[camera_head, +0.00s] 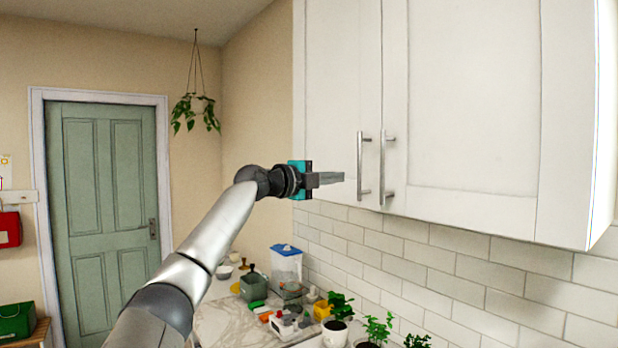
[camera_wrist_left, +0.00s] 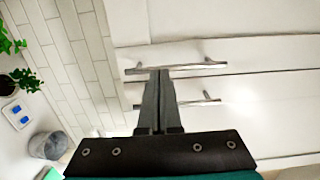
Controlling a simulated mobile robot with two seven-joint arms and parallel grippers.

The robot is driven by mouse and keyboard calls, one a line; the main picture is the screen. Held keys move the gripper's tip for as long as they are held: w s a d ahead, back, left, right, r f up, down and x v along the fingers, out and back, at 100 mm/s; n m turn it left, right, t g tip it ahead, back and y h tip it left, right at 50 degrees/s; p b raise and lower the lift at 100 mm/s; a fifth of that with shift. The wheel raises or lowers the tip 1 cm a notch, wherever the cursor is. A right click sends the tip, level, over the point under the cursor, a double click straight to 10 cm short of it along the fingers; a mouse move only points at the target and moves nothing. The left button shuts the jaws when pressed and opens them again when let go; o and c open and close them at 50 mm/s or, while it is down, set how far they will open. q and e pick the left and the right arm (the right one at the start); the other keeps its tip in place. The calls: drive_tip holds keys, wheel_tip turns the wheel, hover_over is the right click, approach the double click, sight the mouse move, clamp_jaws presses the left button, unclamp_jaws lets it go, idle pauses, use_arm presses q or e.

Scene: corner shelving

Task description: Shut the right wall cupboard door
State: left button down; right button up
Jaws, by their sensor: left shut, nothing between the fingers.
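The white wall cupboard has two doors side by side. The right door (camera_head: 470,110) is the wide one at right, with a vertical bar handle (camera_head: 387,170) near its left edge. The left door (camera_head: 340,80) has its own bar handle (camera_head: 364,166) beside it. The doors look about flush; I cannot tell whether the right one is slightly ajar. My left gripper (camera_head: 342,178) is shut and empty, with its tips just left of the left door's handle. In the left wrist view, its fingers (camera_wrist_left: 163,72) overlap the handles; contact cannot be told. My right gripper is out of view.
White tiles (camera_head: 440,265) line the wall under the cupboard. The counter (camera_head: 225,320) below holds a blue-lidded container (camera_head: 286,265), a green box (camera_head: 254,287) and potted plants (camera_head: 336,333). A hanging plant (camera_head: 195,112) and green room door (camera_head: 105,200) are at left.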

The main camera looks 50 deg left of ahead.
use_arm(q)
drive_tip(key=s+a+p, duration=0.1)
drive_tip(key=a, duration=0.5)
drive_tip(key=shift+s, duration=0.3)
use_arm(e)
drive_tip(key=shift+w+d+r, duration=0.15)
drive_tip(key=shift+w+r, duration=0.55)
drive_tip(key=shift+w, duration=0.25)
